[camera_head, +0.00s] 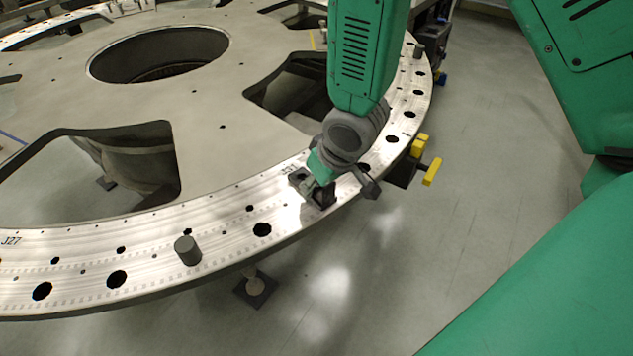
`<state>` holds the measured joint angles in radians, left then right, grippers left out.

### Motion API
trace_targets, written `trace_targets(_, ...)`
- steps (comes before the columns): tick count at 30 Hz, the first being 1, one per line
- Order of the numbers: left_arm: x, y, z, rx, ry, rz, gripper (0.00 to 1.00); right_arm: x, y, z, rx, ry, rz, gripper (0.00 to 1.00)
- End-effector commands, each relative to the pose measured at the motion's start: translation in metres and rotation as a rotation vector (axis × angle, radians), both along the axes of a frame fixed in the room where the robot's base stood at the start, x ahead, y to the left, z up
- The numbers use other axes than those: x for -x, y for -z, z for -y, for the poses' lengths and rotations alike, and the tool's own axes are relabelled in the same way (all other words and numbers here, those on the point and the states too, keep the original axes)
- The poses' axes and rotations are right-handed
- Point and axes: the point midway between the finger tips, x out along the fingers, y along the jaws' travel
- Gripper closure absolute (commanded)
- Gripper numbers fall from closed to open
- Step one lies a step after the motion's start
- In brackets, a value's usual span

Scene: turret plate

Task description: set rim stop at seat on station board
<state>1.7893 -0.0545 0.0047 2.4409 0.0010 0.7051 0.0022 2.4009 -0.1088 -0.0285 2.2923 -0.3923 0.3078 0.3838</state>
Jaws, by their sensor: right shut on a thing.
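The large round metal turret plate (215,130) fills the left and middle of the head view, with a bright, holed rim band. My right gripper (314,190) is low over this band, beside the marking "J31". It is shut on a small dark piece (325,198), which I take for the rim stop. The fingers hide much of this piece, and I cannot tell whether it touches the band. I cannot make out the seat under the gripper or a separate station board. My left gripper is not in view.
A grey peg (187,250) stands on the band at lower left, another (419,51) at upper right. A yellow-handled fixture (431,172) juts out beyond the rim, right of my gripper. A support foot (255,287) stands below. Open floor lies to the right.

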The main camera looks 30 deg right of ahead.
Motion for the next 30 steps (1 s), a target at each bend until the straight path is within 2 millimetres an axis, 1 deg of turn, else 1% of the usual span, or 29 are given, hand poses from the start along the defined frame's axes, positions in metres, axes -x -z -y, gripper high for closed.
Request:
trace_targets(18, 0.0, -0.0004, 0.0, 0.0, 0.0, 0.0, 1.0, -0.0006, 0.0012, -0.0001, 0.0, -0.001, 0.002, 1.0)
trace_targets(19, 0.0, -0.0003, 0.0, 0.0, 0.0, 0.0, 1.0, -0.0006, 0.001, -0.0001, 0.001, -0.002, 0.002, 0.53)
trace_targets(20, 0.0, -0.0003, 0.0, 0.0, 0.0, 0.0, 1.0, -0.0007, 0.0011, -0.0001, 0.0, -0.001, 0.002, 0.43)
trace_targets(21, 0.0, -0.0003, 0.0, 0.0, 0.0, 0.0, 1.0, -0.0006, 0.0012, -0.0001, 0.0, -0.001, 0.002, 0.4)
trace_targets(30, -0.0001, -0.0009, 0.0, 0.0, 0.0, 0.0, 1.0, -0.0001, 0.001, 0.0, 0.0, -0.001, 0.0, 0.4)
